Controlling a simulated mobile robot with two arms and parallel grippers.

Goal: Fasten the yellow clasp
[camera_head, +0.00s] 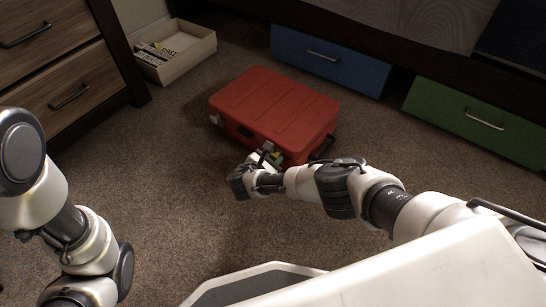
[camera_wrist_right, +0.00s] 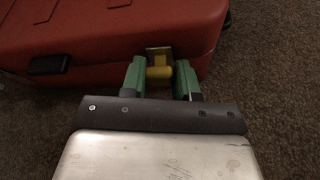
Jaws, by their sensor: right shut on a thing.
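A red case (camera_head: 272,100) lies flat and closed on the carpet in the head view. It fills the upper left of the right wrist view (camera_wrist_right: 110,28). The yellow clasp (camera_wrist_right: 160,73) sits on a metal plate on the case's side, near a corner. My right gripper (camera_head: 275,156) is at that corner of the case. In the right wrist view its green fingers (camera_wrist_right: 160,80) are on either side of the clasp, shut on it. In the head view the gripper mostly hides the clasp. My left gripper is out of view; only arm links show.
The case has a black handle (camera_wrist_right: 48,65) on the same side. A wooden drawer unit (camera_head: 65,65) stands at left, beside an open box (camera_head: 178,58) with books. A blue drawer (camera_head: 325,60) and a green drawer (camera_head: 475,120) are behind. Carpet around the case is clear.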

